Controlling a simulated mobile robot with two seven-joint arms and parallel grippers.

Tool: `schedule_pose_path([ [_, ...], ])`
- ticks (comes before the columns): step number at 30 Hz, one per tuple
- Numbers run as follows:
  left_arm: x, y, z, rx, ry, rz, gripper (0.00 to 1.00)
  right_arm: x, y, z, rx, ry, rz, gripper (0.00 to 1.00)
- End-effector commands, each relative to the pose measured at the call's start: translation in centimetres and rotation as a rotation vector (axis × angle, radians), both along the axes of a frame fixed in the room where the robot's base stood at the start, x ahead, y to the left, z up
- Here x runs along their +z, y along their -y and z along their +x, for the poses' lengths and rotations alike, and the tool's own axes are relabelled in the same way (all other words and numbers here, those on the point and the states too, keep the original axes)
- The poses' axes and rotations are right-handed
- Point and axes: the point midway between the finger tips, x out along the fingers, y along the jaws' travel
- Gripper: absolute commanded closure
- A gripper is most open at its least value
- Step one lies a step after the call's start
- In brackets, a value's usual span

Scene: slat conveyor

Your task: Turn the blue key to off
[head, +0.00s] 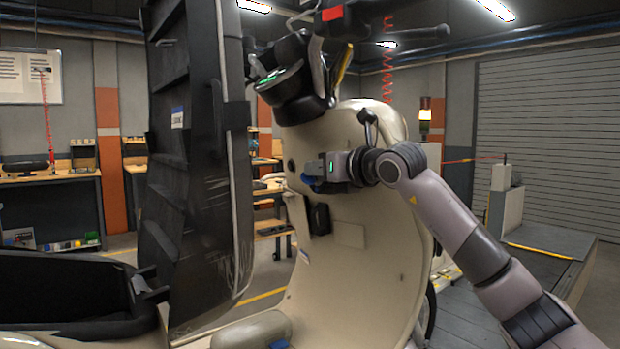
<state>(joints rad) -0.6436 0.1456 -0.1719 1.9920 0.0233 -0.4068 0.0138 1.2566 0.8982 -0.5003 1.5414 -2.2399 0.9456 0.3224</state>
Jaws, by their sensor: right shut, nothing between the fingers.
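A cream scooter (365,255) stands in front of me with its inner leg shield facing me. A blue key (308,180) shows on the upper left of this shield, beside my right gripper. My right gripper (321,171) reaches in from the right at the height of the key. It is shut with nothing held, and its fingertips are right at the key. I cannot tell whether they touch it. The key's lock and any position marks are hidden or too small to read. My left gripper is out of view.
A tall black panel (185,130) stands upright left of the shield, above a black open compartment (70,290). The handlebar (400,34) and dashboard (280,78) are above my right gripper. Workbenches (50,180) stand behind. A small black catch (319,218) sits below the key.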

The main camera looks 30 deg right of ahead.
Motion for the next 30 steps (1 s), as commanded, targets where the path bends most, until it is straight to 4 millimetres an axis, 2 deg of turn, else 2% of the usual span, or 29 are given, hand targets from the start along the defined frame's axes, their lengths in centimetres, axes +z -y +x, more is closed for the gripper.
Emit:
schedule_pose_path([
  [1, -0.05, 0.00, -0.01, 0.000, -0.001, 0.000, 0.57, -0.55, -0.16, 0.15, 0.003, -0.013, 0.000, 1.00],
  [30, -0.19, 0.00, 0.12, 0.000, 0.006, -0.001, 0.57, -1.37, -0.27, 0.41, 0.003, -0.020, 0.000, 1.00],
])
